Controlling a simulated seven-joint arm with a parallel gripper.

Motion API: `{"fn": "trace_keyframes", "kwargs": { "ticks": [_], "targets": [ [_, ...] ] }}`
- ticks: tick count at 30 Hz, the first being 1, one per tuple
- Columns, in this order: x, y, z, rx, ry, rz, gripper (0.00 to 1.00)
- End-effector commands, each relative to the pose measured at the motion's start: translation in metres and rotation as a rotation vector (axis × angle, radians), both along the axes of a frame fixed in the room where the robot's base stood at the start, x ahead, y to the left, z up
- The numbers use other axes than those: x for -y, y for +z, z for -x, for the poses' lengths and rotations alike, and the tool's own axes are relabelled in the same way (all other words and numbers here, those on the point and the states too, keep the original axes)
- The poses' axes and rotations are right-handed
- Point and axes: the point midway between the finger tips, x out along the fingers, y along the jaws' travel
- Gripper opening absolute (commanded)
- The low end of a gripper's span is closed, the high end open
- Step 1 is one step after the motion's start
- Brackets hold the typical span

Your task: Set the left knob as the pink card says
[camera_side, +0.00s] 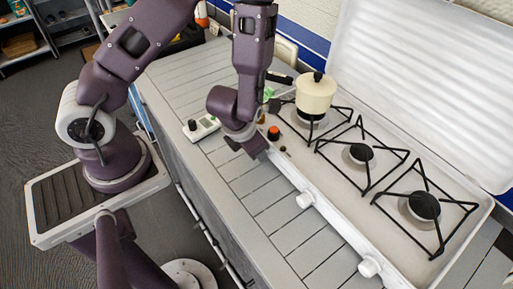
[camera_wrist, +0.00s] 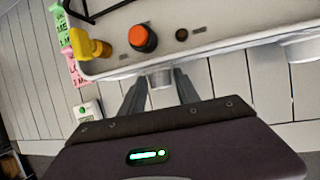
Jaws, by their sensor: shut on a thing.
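The left knob (camera_wrist: 160,77) is a pale knob on the front face of the white stove (camera_wrist: 225,35). In the wrist view, the two dark fingers of my gripper (camera_wrist: 160,86) stand on either side of it, shut on it. In the side view, my gripper (camera_side: 254,147) is at the stove's front edge and hides this knob. The pink card (camera_wrist: 76,72) stands at the upper left of the wrist view, partly behind a yellow object (camera_wrist: 90,45). Its writing is too small and cut off to read. The knob's pointer mark cannot be made out.
A green card (camera_wrist: 59,22) stands beside the pink one. An orange-topped button (camera_wrist: 142,38) is on the stove. A small white device (camera_side: 201,127) lies on the counter. A cream pot (camera_side: 315,92) sits on the far burner. Two more knobs (camera_side: 305,200) (camera_side: 369,267) line the stove front.

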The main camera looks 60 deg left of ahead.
Motion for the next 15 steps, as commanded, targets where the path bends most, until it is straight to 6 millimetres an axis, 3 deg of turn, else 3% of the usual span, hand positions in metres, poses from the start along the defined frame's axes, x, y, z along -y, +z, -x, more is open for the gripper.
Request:
{"fn": "trace_keyframes", "kwargs": {
  "ticks": [15],
  "targets": [
    [-0.0095,-0.0005,0.0002,0.001,0.005,0.438,0.00]
  ]
}}
